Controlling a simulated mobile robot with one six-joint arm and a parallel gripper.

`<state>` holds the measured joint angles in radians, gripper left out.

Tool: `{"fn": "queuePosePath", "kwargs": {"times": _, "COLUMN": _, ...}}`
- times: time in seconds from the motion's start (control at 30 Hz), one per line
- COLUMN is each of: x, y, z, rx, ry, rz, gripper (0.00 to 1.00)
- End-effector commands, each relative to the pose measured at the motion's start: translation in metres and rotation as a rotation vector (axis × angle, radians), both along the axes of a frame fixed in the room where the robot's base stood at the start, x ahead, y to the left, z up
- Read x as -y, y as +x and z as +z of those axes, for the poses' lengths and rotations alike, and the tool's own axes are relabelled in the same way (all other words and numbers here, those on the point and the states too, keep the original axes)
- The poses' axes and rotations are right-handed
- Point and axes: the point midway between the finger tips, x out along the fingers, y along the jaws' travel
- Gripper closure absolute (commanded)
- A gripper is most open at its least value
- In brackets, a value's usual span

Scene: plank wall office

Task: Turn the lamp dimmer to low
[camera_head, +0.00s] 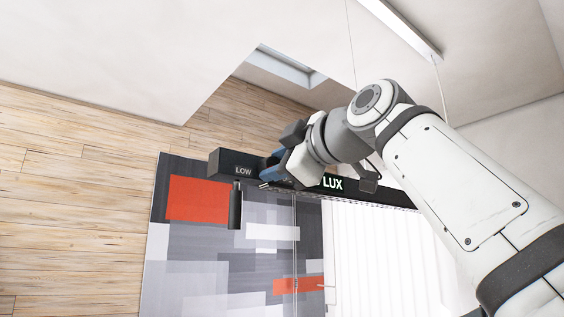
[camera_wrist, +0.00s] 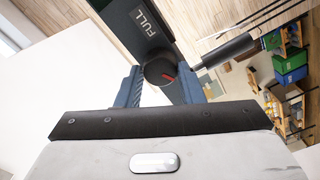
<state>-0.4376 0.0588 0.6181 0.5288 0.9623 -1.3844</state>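The dimmer is a long dark bar (camera_head: 222,163) in the head view, with LOW printed near its left end and LUX further right. In the wrist view the bar (camera_wrist: 128,10) carries the word FULL and a round black knob (camera_wrist: 157,71) with a red mark on its lower right. My gripper (camera_head: 270,174) is at the bar, just right of LOW, and hides the knob in the head view. In the wrist view my gripper (camera_wrist: 160,74) has its fingers apart, one on each side of the knob. I cannot tell whether the right finger touches it.
A black cylinder (camera_head: 235,207) hangs below the bar's left end, close to my gripper; it also shows in the wrist view (camera_wrist: 228,50). A grey and red patterned panel (camera_head: 190,230) is below. Shelves with coloured bins (camera_wrist: 290,65) stand far right in the wrist view.

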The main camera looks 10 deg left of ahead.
Motion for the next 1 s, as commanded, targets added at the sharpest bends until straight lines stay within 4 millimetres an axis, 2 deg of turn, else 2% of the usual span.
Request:
{"fn": "queuePosePath", "kwargs": {"times": 0.03, "x": 0.000, "y": 0.000, "z": 0.000, "rx": 0.000, "ry": 0.000, "rz": 0.000, "gripper": 0.62}}
{"fn": "queuePosePath", "kwargs": {"times": 0.23, "x": 0.000, "y": 0.000, "z": 0.000, "rx": -0.001, "ry": 0.000, "rz": 0.000, "gripper": 0.45}}
{"fn": "queuePosePath", "kwargs": {"times": 0.53, "x": 0.004, "y": -0.003, "z": -0.001, "rx": 0.000, "ry": 0.000, "rz": -0.001, "gripper": 0.45}}
{"fn": "queuePosePath", "kwargs": {"times": 1.0, "x": 0.055, "y": -0.047, "z": -0.002, "rx": -0.002, "ry": 0.000, "rz": -0.003, "gripper": 0.45}}
